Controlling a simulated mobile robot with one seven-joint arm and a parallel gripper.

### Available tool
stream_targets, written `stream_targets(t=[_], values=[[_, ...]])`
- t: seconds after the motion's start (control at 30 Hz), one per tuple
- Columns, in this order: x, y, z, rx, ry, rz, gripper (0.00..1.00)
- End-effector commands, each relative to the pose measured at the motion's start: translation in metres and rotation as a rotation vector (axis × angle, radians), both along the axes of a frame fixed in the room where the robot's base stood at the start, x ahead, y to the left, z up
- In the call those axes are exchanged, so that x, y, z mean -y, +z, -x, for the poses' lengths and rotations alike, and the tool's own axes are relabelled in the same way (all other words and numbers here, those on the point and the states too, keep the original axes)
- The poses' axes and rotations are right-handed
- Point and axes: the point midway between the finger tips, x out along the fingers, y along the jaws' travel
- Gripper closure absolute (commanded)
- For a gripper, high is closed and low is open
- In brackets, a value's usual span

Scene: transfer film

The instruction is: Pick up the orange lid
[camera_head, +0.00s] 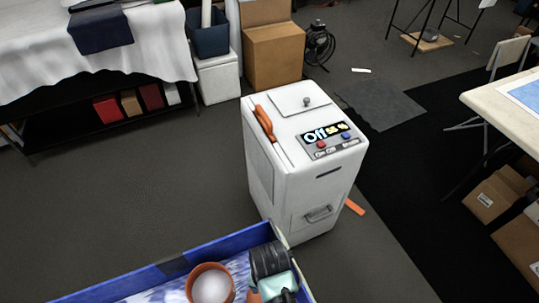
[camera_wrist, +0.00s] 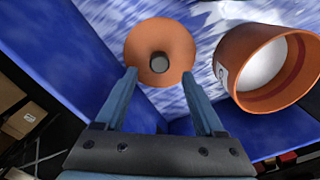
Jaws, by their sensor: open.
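The orange lid (camera_wrist: 140,48) is a round disc with a dark knob (camera_wrist: 159,63) at its centre, in the upper middle of the wrist view. My gripper (camera_wrist: 159,75) is open, with its two blue-grey fingertips on either side of the lid's near part and the knob between them in the picture. Nothing is held. I cannot tell whether the fingers touch the lid. In the head view my arm end covers most of the lid's area.
An orange pot (camera_wrist: 234,50) with a white inside is right of the lid; it also shows in the head view (camera_head: 194,281). Both are inside a blue-walled box (camera_head: 221,241). A white machine (camera_head: 272,180) with a display stands behind the box. Open floor lies left of it.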

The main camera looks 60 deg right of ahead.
Motion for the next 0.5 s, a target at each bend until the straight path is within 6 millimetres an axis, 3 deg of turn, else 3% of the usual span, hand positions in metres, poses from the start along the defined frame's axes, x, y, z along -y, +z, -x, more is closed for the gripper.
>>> stream_targets(t=[0.3,0.5], values=[[-0.004,-0.042,0.003,-0.001,0.000,-0.001,0.29],[-0.003,-0.051,0.003,0.000,0.000,0.001,0.29]])
